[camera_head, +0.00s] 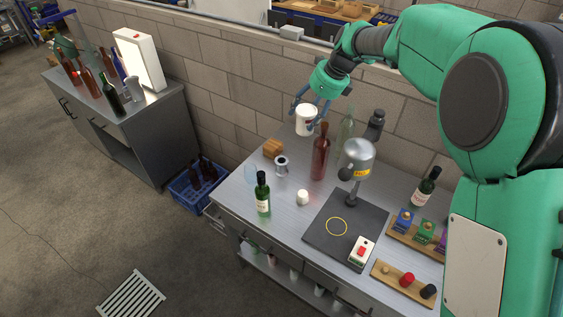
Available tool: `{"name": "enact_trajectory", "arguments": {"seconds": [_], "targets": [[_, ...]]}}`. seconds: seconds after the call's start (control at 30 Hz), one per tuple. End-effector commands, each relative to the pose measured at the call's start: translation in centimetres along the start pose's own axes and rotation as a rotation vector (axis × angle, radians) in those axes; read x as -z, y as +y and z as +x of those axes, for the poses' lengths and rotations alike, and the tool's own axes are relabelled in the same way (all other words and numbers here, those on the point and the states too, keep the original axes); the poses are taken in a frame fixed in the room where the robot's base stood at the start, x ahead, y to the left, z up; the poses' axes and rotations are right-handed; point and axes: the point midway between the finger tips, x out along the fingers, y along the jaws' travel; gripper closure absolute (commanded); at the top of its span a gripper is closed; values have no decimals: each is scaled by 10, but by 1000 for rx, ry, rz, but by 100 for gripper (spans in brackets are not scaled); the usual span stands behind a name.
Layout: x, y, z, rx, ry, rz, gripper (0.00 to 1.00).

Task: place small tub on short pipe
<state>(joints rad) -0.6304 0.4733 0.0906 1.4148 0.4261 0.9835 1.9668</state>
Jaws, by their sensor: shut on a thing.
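My gripper (309,110) is at the back of the metal bench, near the block wall, with its blue fingers shut on a white tub (306,121) with a dark mark on its side. The tub looks upright and seems to be above the bench top; the exact height is hard to tell. A short grey pipe (281,167) with a dark open top stands upright on the bench, below and to the left of the tub in the picture. The pipe's top is bare.
A brown bottle (319,158) and a clear bottle (345,127) stand right of the pipe. A wooden block (273,148) is behind it, a green bottle (262,195) and small white piece (302,198) in front. A grey lamp-like device (357,155) rises over a dark plate (328,239).

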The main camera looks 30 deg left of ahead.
Motion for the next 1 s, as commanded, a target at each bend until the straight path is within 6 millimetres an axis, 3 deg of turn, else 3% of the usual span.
{"name": "enact_trajectory", "arguments": {"seconds": [0.03, 0.3, 0.5, 0.7, 1.0], "targets": [[6, 7, 23, 3, 3, 18, 77], [37, 35, 122, 52, 0, 129, 77], [58, 54, 173, 81, -3, 193, 77], [68, 63, 196, 95, -6, 225, 77], [69, 65, 199, 98, -6, 230, 77]]}}
